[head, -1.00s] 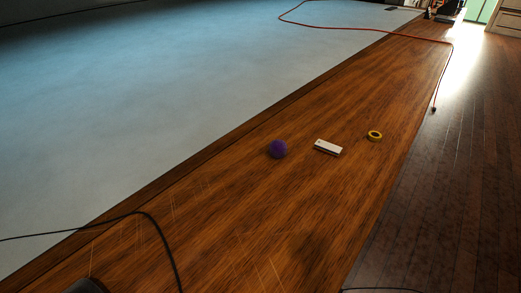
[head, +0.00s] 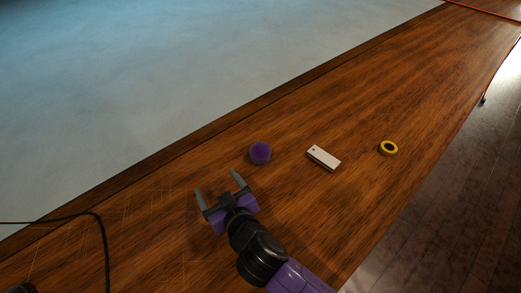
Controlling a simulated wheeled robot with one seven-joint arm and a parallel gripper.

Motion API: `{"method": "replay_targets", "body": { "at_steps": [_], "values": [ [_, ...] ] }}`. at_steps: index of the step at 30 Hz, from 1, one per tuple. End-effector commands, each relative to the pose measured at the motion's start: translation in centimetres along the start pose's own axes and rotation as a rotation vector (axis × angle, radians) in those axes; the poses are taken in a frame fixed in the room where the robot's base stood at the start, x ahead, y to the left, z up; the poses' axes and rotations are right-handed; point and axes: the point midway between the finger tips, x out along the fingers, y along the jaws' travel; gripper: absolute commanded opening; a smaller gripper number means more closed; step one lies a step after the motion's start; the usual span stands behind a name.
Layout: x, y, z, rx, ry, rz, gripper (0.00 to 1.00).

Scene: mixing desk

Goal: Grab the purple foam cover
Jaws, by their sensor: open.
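The purple foam cover (head: 260,153) is a small round ball on the brown wooden desk strip, near the middle of the head view. My gripper (head: 216,182) is in view below and to the left of it, with two grey fingers spread apart. The gripper is open, with nothing between its fingers. The right finger's tip is close to the foam cover but appears apart from it. How high the gripper is above the wood is hard to tell.
A white rectangular block (head: 323,158) lies right of the foam cover, and a yellow ring-shaped roll (head: 388,148) lies farther right. A black cable (head: 103,240) curves at the lower left. A red cable (head: 485,11) runs at the top right. The wood between these things is clear.

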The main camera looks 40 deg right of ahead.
Motion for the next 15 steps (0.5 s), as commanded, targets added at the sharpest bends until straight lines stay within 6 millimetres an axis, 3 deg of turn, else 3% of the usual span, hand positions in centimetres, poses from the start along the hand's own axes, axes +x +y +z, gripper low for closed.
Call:
{"method": "replay_targets", "body": {
  "at_steps": [1, 3, 5, 10, 15],
  "values": [
    [1.8, 0.4, -1.2, 0.028, -0.018, 0.066, 0.83],
    [3.6, 2.0, -1.9, 0.083, -0.057, 0.193, 0.83],
    [4.4, 3.8, -2.2, 0.139, -0.086, 0.315, 0.83],
    [3.1, 8.5, -0.2, 0.279, -0.133, 0.61, 0.83],
    [1.3, 10.8, 1.4, 0.383, -0.132, 0.753, 0.83]
  ]
}}
